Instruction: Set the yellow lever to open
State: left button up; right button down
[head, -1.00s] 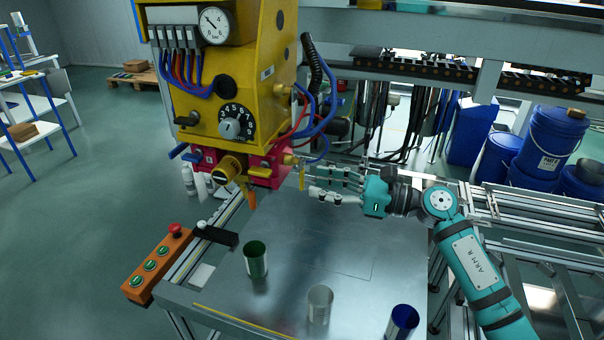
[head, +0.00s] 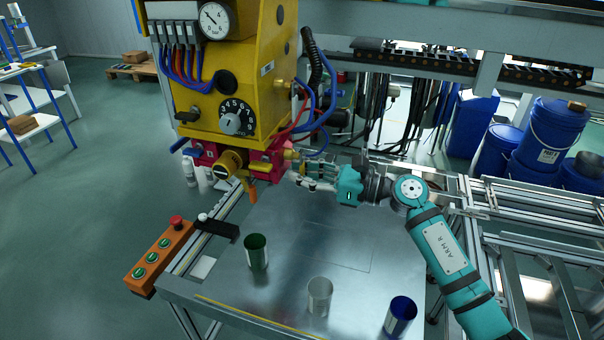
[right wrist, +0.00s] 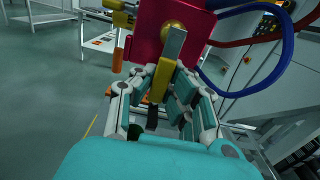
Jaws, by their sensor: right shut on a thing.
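The yellow lever (right wrist: 158,84) hangs down from the red valve block (right wrist: 158,35) in the right wrist view, below a grey metal piece. My right gripper (right wrist: 164,88) has its fingers on both sides of the lever and is shut on it. In the head view my right gripper (head: 292,172) reaches in from the right, just beside the red block (head: 264,160) under the yellow machine housing (head: 245,75). Its fingers hide most of the lever there. I cannot read any open or shut marking for the lever. My left gripper is not in view.
A metal table (head: 335,235) lies below, with a green cup (head: 257,252), a clear cup (head: 319,296) and a blue cup (head: 400,317). An orange button box (head: 160,258) is at its left edge. Blue hoses (head: 318,115) hang close to my right gripper.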

dwell(0.4)
jog(key=m+p, duration=0.1)
jog(key=m, duration=0.1)
jog(key=s+m+p, duration=0.1)
jog(key=m+p, duration=0.1)
jog(key=s+m+p, duration=0.1)
jog(key=m+p, duration=0.1)
jog(key=shift+a+r, duration=0.4)
jog(key=shift+s+a+r+m+p, duration=0.1)
jog(key=shift+s+r+m+p, duration=0.35)
jog(key=shift+m+p, duration=1.55)
jog(key=shift+s+a+r+m+p, duration=0.15)
jog(key=shift+r+m+p, duration=0.45)
jog(key=shift+m+p, duration=1.4)
jog(key=shift+s+r+m+p, duration=0.4)
jog(key=shift+r+m+p, duration=0.15)
jog(key=shift+m+p, duration=1.45)
jog(key=c, duration=2)
grip_release()
